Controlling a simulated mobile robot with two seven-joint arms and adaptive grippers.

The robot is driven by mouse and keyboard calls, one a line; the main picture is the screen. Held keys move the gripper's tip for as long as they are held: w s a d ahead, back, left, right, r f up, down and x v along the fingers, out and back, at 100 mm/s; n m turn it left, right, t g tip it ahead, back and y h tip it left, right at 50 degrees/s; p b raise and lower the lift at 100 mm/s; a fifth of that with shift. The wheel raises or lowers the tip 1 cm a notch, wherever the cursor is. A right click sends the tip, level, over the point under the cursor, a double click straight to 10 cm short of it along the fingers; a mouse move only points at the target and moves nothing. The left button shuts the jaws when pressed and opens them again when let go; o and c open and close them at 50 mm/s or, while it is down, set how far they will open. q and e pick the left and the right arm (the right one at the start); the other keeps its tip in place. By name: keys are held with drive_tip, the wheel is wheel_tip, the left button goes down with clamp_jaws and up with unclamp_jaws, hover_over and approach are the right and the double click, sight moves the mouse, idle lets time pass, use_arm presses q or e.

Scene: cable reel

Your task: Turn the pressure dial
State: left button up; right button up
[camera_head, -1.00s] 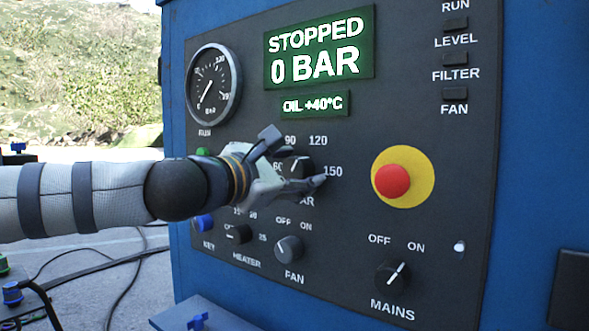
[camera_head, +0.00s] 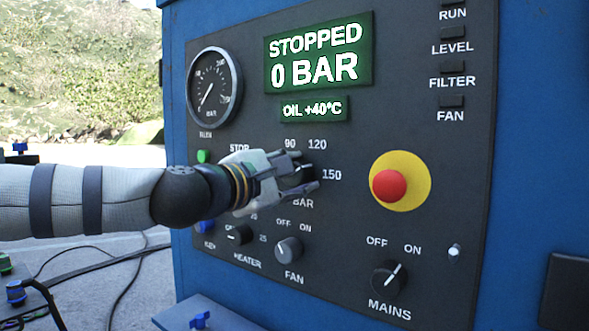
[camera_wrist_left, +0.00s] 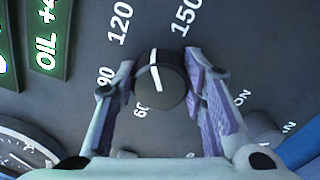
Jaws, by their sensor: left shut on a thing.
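The pressure dial (camera_head: 307,170) is a round black knob with a white pointer line, ringed by the numbers 90, 120 and 150. In the left wrist view the dial (camera_wrist_left: 160,84) shows whole, its line running up between 120 and 150. My left gripper (camera_head: 305,172) is shut on the dial, one finger on each side. Its fingers also show in the left wrist view (camera_wrist_left: 160,88). In the head view the fingers hide part of the dial and some of its scale. My right gripper is not in view.
A red stop button on a yellow disc (camera_head: 411,165) stands out to the right. The fan knob (camera_head: 288,250), heater knob (camera_head: 239,234) and mains knob (camera_head: 388,278) sit below. The green display (camera_head: 318,52) above reads STOPPED, 0 BAR; a round gauge (camera_head: 213,87) is beside it.

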use_arm(q)
drive_tip(key=m, duration=0.3)
drive_tip(key=shift+s+m+p, duration=0.1)
drive_tip(key=shift+m+p, duration=0.2)
drive_tip(key=shift+f+m+p, duration=0.1)
drive_tip(key=shift+m+p, duration=0.2)
drive_tip(key=shift+m, duration=1.4)
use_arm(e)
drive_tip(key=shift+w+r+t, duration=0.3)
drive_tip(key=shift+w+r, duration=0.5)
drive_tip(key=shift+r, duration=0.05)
use_arm(q)
drive_tip(key=o, duration=1.2)
drive_tip(key=shift+c, duration=0.2)
drive_tip(key=v, duration=1.2)
